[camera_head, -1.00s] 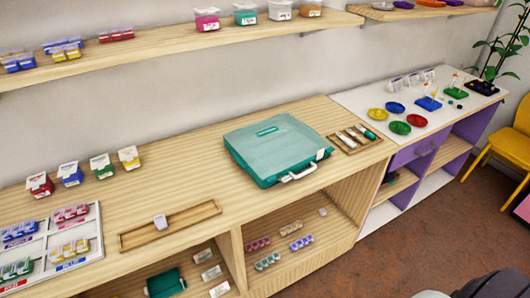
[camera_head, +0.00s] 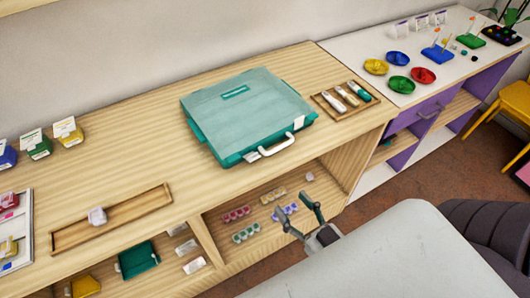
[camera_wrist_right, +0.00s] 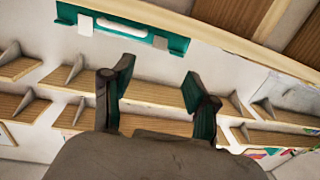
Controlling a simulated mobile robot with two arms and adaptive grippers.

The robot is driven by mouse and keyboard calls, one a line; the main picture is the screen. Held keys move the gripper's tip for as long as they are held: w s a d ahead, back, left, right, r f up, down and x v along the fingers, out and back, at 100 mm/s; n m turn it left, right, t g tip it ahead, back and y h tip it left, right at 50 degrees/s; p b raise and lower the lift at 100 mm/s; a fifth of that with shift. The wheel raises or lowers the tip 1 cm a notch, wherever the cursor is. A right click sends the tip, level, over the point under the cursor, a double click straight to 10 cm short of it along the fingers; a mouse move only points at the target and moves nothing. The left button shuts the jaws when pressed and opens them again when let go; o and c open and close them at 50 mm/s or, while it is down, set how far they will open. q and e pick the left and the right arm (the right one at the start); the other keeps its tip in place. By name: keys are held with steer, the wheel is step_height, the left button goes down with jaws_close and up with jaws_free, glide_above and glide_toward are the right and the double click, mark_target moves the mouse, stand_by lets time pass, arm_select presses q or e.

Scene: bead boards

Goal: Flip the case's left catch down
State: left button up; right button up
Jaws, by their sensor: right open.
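The teal case (camera_head: 235,110) lies closed on the wooden counter, its front with the white handle (camera_head: 270,147) facing me. Its left catch (camera_head: 252,156) is a small pale tab low on the front, left of the handle. Its right catch (camera_head: 299,122) is a pale tab standing by the lid's edge. The case front (camera_wrist_right: 185,47) also shows at the top of the right wrist view, with a pale tab on each side of the handle. My right gripper (camera_head: 295,205) is open and empty, in front of and below the case, touching nothing. My left gripper is out of view.
A wooden tray (camera_head: 321,100) with markers lies close right of the case. A long narrow tray (camera_head: 70,237) lies to the left. Open shelves (camera_head: 215,220) with small bead pieces are under the counter, behind my right gripper.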

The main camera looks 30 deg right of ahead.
steer(key=r, duration=0.1)
steer(key=p, duration=0.1)
glide_toward(251, 155)
steer(key=w, duration=0.2)
steer(key=w+p, duration=0.1)
steer(key=w, duration=0.3)
steer(key=shift+a+f, duration=0.25)
steer(key=shift+f, duration=0.05)
steer(key=shift+w+f+p, duration=0.1)
steer(key=shift+w+p, duration=0.2)
steer(key=shift+w, duration=0.15)
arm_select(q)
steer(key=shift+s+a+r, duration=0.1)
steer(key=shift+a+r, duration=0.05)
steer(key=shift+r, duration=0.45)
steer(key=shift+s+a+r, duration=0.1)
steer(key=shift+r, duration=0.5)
